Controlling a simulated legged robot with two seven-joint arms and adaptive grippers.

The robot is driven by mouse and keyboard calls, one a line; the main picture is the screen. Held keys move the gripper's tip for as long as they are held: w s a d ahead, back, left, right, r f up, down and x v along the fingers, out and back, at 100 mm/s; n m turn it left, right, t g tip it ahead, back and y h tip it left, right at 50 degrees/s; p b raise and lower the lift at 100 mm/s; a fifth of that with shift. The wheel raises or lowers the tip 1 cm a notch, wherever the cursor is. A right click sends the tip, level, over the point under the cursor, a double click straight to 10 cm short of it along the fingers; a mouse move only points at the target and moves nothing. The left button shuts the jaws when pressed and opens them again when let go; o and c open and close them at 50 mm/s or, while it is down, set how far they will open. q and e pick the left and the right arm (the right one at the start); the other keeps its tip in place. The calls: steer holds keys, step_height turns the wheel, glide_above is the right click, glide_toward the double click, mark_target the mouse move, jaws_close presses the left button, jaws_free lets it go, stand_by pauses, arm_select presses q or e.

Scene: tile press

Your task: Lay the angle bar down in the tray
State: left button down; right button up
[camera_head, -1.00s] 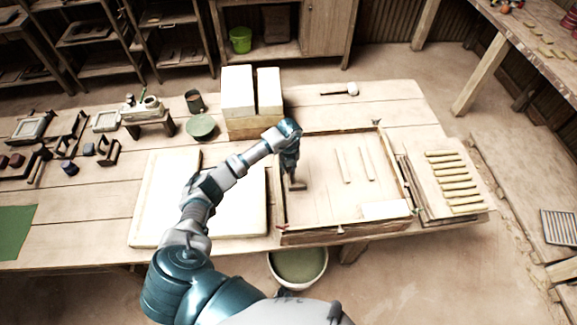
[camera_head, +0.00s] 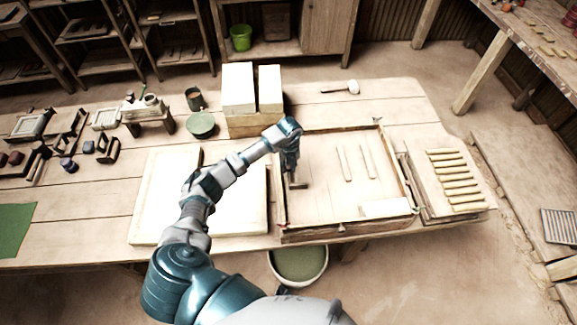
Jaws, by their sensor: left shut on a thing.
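The tray (camera_head: 326,230) is a shallow wooden frame with raised walls on the table. My left gripper (camera_head: 296,180) points down inside the tray's left part, close to its left wall. It is shut on a small brownish bar, the angle bar (camera_head: 298,186), low over the tray floor; I cannot tell whether the bar touches the floor. Two thin pale strips (camera_head: 343,162) lie in the tray's middle, and a pale block (camera_head: 385,208) sits at its front right. My right gripper is not in view.
A white slab (camera_head: 150,215) lies left of the tray. Two tall white blocks (camera_head: 238,88) stand behind it. A board with several yellowish bars (camera_head: 455,168) is at the right. A mallet (camera_head: 352,87) lies at the back. A bucket (camera_head: 300,263) stands below the front edge.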

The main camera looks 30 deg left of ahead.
arm_select(q)
steer(key=c, duration=0.9)
jaws_free()
steer(key=shift+f, duration=0.2)
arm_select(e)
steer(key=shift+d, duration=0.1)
arm_select(q)
steer(key=shift+s, duration=0.1)
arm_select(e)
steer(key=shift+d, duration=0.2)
arm_select(q)
step_height(320, 180, up, 12)
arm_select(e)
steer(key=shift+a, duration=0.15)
